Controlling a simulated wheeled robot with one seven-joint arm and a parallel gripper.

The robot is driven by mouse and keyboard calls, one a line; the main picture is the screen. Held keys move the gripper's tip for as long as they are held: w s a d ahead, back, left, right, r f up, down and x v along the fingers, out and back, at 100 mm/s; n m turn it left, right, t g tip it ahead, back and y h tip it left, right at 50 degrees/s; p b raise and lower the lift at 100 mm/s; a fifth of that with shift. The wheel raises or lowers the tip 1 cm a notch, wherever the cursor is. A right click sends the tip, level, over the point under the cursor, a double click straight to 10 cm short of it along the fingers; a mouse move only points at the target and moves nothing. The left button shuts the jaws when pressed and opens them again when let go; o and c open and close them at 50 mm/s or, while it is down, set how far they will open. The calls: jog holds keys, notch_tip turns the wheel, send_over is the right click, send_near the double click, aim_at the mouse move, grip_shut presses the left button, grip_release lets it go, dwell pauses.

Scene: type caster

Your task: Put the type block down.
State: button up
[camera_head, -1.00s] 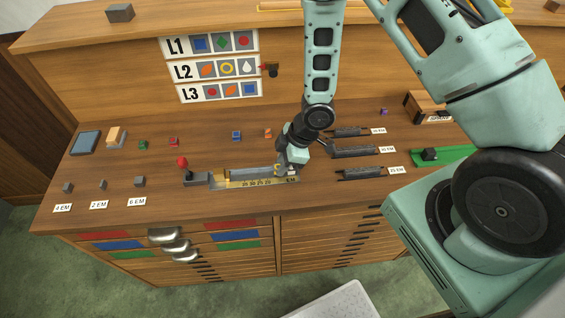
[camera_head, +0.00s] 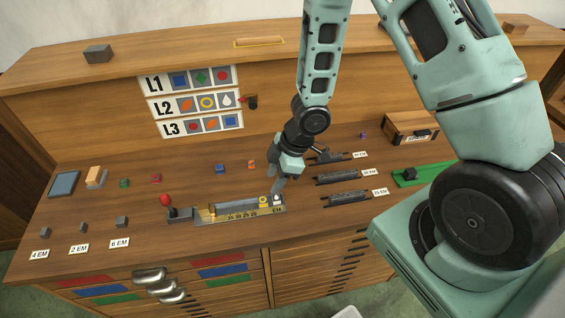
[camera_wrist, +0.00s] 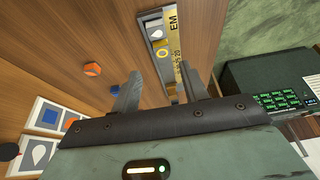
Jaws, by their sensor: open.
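A type block with a white drop (camera_head: 277,199) sits at the right end of the composing stick (camera_head: 238,216). The block also shows in the wrist view (camera_wrist: 155,32), lying inside the stick's channel. A type block with a yellow ring (camera_wrist: 162,52) is close beside it in the stick. My gripper (camera_head: 275,190) is over the stick's right end. In the wrist view my gripper (camera_wrist: 162,90) has its two fingers wide apart with nothing between them. Whether the drop block lies fully flat in the channel is hard to tell.
An orange block (camera_head: 251,163) and a blue block (camera_head: 220,168) stand on the bench behind the stick. A red-knobbed lever (camera_head: 170,208) is at the stick's left end. Dark racks (camera_head: 343,177) with labels lie to the right. A green tray (camera_head: 432,172) is farther right.

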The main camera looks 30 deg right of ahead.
jog(key=s+a+r+m+t+h+p, duration=0.1)
jog(key=s+a+r+m+h, duration=0.1)
jog(key=r, duration=0.7)
jog(key=s+a+r+m+h+p, duration=0.1)
jog(key=s+a+r+m+h, duration=0.1)
jog(key=r, duration=0.7)
jog(key=s+a+r+m+g, duration=0.1)
jog(key=s+a+r, duration=0.1)
jog(key=s, duration=0.5)
jog(key=s+a+r+m+g, duration=0.1)
jog(key=s+a+r, duration=0.1)
jog(key=s+r, duration=0.3)
jog(key=s, duration=0.3)
jog(key=shift+s+a+r+m, duration=0.25)
jog(key=shift+a+m, duration=0.15)
